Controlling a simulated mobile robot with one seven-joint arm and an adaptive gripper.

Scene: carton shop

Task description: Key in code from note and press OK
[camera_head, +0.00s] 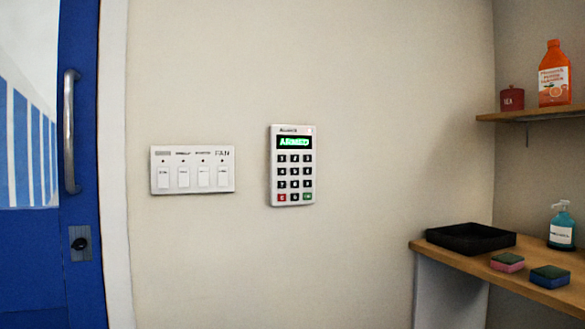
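A white alarm keypad (292,165) is mounted on the beige wall near the middle of the head view. Its small screen (294,143) shows green text that reads ARMED. Below the screen are rows of dark keys, with a red key (282,197) at the bottom left and a green key (308,196) at the bottom right; the key labels are too small to read surely. No note with a code shows in this view. My gripper is not in view.
A white switch panel (192,169) is left of the keypad. A blue door (80,180) with a metal handle is at far left. At right, a wooden counter (440,255) holds a black tray (470,229), two sponges and a soap bottle (562,226); a shelf (530,114) is above.

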